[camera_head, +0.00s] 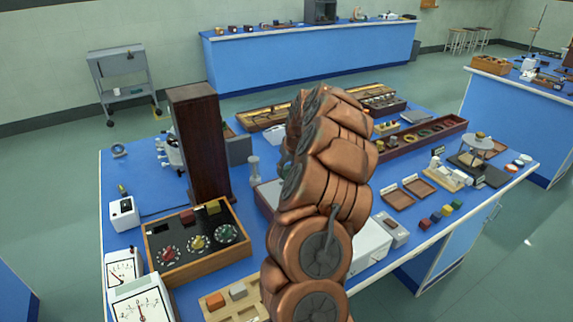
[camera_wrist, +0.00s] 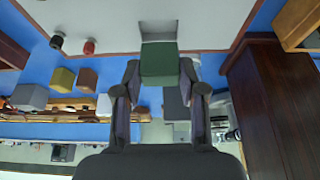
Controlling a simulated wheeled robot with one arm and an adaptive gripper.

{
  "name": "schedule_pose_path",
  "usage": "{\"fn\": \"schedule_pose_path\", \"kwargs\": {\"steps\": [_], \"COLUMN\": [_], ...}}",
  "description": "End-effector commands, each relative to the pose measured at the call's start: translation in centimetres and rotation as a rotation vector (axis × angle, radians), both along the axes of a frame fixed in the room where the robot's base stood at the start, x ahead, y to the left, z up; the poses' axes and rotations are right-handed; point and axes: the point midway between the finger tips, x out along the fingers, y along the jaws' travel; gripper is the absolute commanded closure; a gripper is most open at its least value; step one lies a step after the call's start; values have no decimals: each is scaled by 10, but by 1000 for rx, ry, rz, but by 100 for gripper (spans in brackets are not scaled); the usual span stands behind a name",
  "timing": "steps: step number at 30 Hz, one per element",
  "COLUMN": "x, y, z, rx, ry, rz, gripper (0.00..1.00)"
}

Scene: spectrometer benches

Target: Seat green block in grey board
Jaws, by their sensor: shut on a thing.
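In the wrist view, my gripper (camera_wrist: 160,78) is shut on the green block (camera_wrist: 159,62), one finger on each side of it. Above the block in the picture is a pale grey board (camera_wrist: 105,18) with a square recess (camera_wrist: 158,28). The block's upper edge overlaps the lower part of the recess in this view; I cannot tell whether they touch. In the head view my arm hides the gripper, the block and most of what lies behind.
A black and a red terminal (camera_wrist: 88,46) stand on the board. A tall dark wooden cabinet (camera_head: 200,145) rises close by. A control box with knobs (camera_head: 190,245), meters (camera_head: 140,300) and a row of coloured cubes (camera_head: 447,209) occupy the blue bench.

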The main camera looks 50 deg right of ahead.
Motion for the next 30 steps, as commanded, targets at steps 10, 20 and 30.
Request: {"fn": "schedule_pose_path", "kwargs": {"steps": [10,20,30], "x": [0,0,-1], "y": [0,0,1], "z": [-18,-34,-40], "rx": [0,0,3], "ry": [-2,0,4], "rz": [-1,-1,1], "gripper": [91,91,100]}}
